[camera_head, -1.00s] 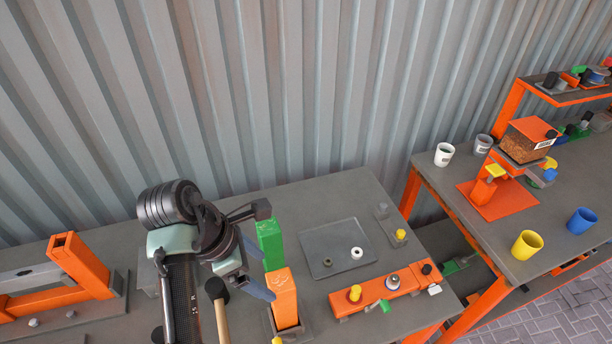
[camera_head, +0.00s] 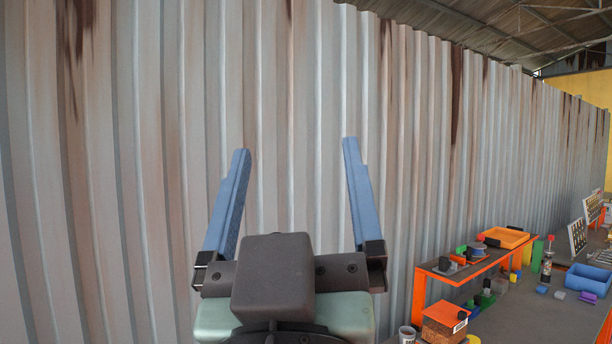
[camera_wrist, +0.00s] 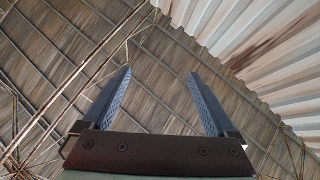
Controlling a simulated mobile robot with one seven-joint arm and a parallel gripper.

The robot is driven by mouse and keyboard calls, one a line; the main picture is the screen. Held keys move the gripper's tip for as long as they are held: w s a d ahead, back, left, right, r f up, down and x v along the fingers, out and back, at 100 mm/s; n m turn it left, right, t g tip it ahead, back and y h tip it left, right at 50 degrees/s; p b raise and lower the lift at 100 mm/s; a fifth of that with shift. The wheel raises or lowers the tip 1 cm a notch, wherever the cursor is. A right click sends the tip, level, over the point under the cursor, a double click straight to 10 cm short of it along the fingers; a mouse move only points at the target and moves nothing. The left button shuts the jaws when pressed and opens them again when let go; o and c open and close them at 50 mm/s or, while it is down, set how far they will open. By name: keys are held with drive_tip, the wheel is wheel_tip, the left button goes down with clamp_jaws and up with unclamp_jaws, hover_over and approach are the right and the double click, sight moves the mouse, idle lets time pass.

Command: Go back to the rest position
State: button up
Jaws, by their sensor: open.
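My gripper (camera_head: 296,150) is raised in front of the corrugated metal wall in the head view, its two blue fingers spread wide and pointing up. Nothing is between the fingers. In the wrist view, my gripper (camera_wrist: 160,76) is also open and empty, with the roof behind it.
The corrugated wall (camera_head: 300,60) fills most of the head view. At the lower right, a bench (camera_head: 545,315) carries an orange-edged shelf (camera_head: 462,268), an orange tray (camera_head: 506,237), a blue bin (camera_head: 588,279) and a brown block (camera_head: 440,325). The wrist view shows roof beams (camera_wrist: 80,85).

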drive_tip(key=s+r, duration=0.1)
drive_tip(key=s+r+m+t, duration=0.1)
drive_tip(key=s+r+t, duration=0.1)
drive_tip(key=s, duration=0.1)
drive_tip(key=shift+s+d, duration=0.1)
drive_tip(key=shift+d, duration=0.3)
